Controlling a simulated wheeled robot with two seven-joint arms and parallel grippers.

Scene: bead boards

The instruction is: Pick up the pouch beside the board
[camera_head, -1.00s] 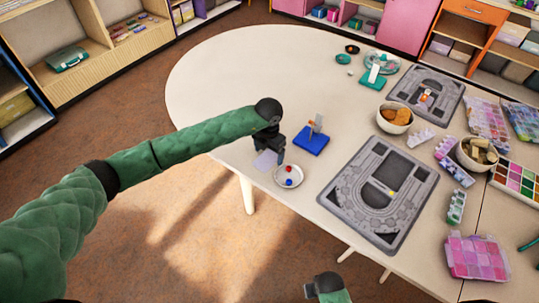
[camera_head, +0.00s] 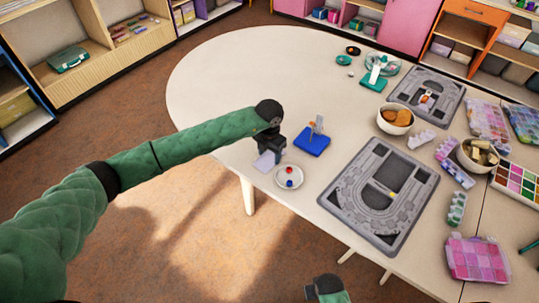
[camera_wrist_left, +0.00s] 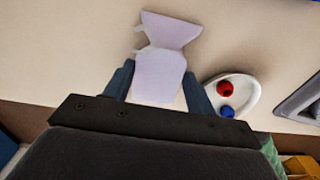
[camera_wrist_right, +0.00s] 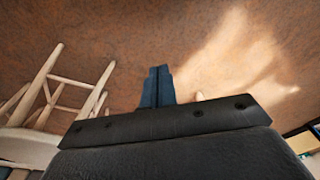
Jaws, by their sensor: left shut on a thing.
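The pale lilac pouch (camera_head: 264,160) is near the table's front edge, left of the near grey bead board (camera_head: 334,192), with a small white dish between them. In the left wrist view the pouch (camera_wrist_left: 160,72) narrows at a neck and flares at its top. My left gripper (camera_wrist_left: 160,84) is shut on the pouch, one finger on each side of its body. In the head view the left gripper (camera_head: 270,152) partly hides it. I cannot tell whether it is clear of the table. My right gripper (camera_wrist_right: 158,72) is shut and empty, over the floor off the table's front edge.
The white dish (camera_head: 279,185) with a red and a blue bead stands close right of the pouch. A blue stand (camera_head: 312,146) is just behind. A second grey board (camera_head: 400,95), bowls and bead boxes fill the right side. The table's left part is clear.

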